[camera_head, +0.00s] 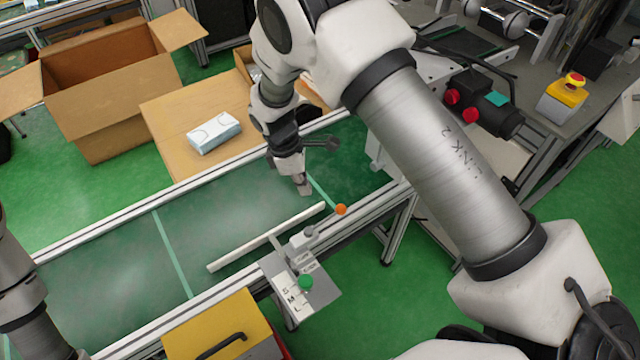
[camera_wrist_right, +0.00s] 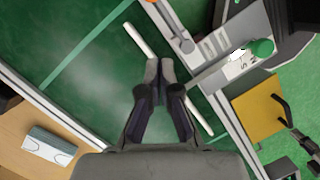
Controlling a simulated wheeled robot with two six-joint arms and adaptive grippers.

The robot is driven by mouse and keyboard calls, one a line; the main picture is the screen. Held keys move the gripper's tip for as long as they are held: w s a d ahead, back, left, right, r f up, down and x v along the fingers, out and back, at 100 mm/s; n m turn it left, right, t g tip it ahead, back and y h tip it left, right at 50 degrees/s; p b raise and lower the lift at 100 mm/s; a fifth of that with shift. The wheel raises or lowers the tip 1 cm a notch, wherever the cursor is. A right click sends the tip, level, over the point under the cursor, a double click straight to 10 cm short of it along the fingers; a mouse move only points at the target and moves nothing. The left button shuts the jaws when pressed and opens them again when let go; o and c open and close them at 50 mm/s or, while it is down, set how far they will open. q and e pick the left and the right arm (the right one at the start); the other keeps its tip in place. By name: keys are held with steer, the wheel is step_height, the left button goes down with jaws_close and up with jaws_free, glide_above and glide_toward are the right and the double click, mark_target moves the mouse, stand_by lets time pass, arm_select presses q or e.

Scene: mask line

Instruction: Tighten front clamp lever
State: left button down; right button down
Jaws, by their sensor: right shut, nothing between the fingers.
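My right gripper (camera_head: 303,186) is shut and empty over the green conveyor belt (camera_head: 110,275), above the far side of the white guide rail (camera_head: 235,254). In the right wrist view, its fingertips (camera_wrist_right: 160,68) are together and hide the middle of the rail (camera_wrist_right: 140,41). On the near edge of the conveyor, a small lever with an orange ball end (camera_head: 341,209) stands next to a grey knob (camera_head: 309,231); the grey knob also shows in the right wrist view (camera_wrist_right: 187,46). The gripper is apart from both. Only part of my left arm shows at the left edge.
A plate with a green knob (camera_head: 306,282) and a yellow box with a black handle (camera_head: 215,330) sit at the near side. A mask pack (camera_head: 213,132) lies on cardboard beyond the belt, beside an open carton (camera_head: 115,95). The left belt is clear.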

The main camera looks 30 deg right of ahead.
mark_target(335, 214)
arm_select(q)
steer(key=shift+s+r, duration=0.4)
arm_select(e)
steer(key=shift+t, duration=0.3)
steer(key=shift+s+d+f, duration=0.4)
steer(key=shift+d+f, duration=0.45)
steer(key=shift+f, duration=0.45)
steer(key=shift+s+d+f, duration=0.35)
steer(key=shift+d+f, duration=0.55)
steer(key=shift+f, duration=0.35)
steer(key=shift+s+d+f, duration=0.4)
steer(key=shift+d+f, duration=0.45)
steer(key=shift+f, duration=0.45)
